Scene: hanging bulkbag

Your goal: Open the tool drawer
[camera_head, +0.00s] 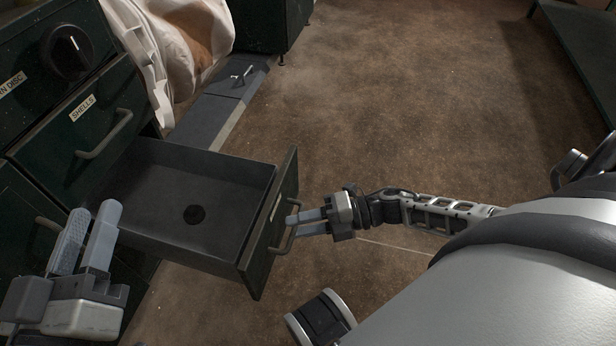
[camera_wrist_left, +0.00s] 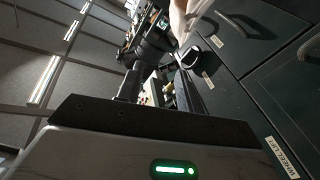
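The tool drawer (camera_head: 205,165) is pulled well out of the dark green cabinet in the head view. Its grey tray looks empty except for a dark round spot on its floor. The drawer's handle (camera_head: 284,238) is on its front panel. My right gripper (camera_head: 293,226) is at this handle, with a gap showing between its two fingers; I cannot tell how firmly they touch it. My left gripper (camera_head: 96,210) is beside the drawer's near left side, fingers apart and empty. In the left wrist view, my left fingers (camera_wrist_left: 157,85) point toward the room, with drawer fronts to the right.
A closed drawer labelled SHELLS (camera_head: 98,122) and a dark knob (camera_head: 70,50) are on the cabinet. A white bag (camera_head: 180,45) hangs behind, above a grey floor plate (camera_head: 225,95). Brown floor (camera_head: 400,110) is clear beyond the drawer. Another green structure (camera_head: 585,50) stands far right.

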